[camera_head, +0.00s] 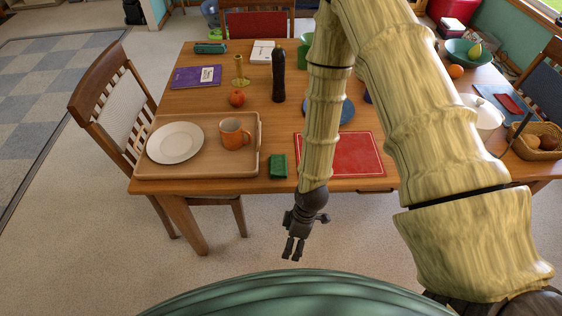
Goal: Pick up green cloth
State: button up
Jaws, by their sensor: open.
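The green cloth (278,165) is a small folded dark green piece. It lies on the wooden table (200,186) near its front edge, between the wooden tray and the red mat. My gripper (292,254) hangs in front of the table, over the carpet, below and slightly right of the cloth in the picture. Its two dark fingers are open and empty, apart from the cloth. The cloth is in plain view and nothing covers it.
A wooden tray (252,134) with a plate (175,143) and an orange mug (232,135) lies left of the cloth. A red mat (345,160) lies to its right, partly behind my arm. A dark pepper mill (279,75) stands farther back. A chair (112,100) stands at the left.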

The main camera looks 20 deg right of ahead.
jog(key=w+r+n+p, duration=0.2)
jog(key=w+r+n, duration=0.7)
jog(key=w+n, duration=0.1)
notch_tip(320, 180, up, 11)
jog(key=n+t+h, duration=0.1)
jog(key=n+h, duration=0.1)
jog(key=n, duration=0.8)
send_over(278, 166)
jog(key=shift+w+d+f+p, duration=0.1)
jog(key=shift+f+p, duration=0.2)
jog(key=shift+f, duration=1.1)
jog(key=shift+w+d+f+p, duration=0.1)
jog(key=shift+f+p, duration=0.2)
jog(key=shift+f, duration=1.05)
jog(key=shift+s+a+f+p, duration=0.1)
jog(key=shift+f+p, duration=0.2)
jog(key=shift+f, duration=0.15)
jog(key=shift+s+a+f+p, duration=0.1)
jog(key=shift+f+p, duration=0.15)
jog(key=shift+f, duration=0.15)
jog(key=shift+f+p, duration=0.5)
jog(key=shift+f, duration=1.25)
jog(key=c, duration=0.8)
